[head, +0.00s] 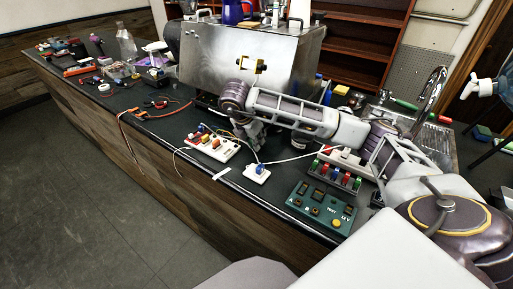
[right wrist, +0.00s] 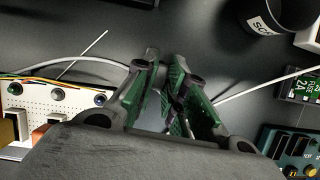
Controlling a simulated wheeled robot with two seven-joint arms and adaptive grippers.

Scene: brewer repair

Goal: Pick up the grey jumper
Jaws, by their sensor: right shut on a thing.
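My right gripper (head: 252,140) reaches over the middle of the counter from the right. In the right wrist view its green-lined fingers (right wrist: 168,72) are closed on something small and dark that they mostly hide. A thin grey lead (right wrist: 92,58) runs to the fingers from the left, and a paler lead (right wrist: 265,87) comes out on the right. I take the held thing to be the grey jumper, but its body cannot be made out. My left gripper is not in view.
A white breadboard (head: 213,146) with coloured parts lies left of the gripper. A small white block with a blue top (head: 257,173) is just below it. A green test panel (head: 323,206) and a row of coloured terminals (head: 336,174) are to the right. A steel brewer (head: 235,62) stands behind.

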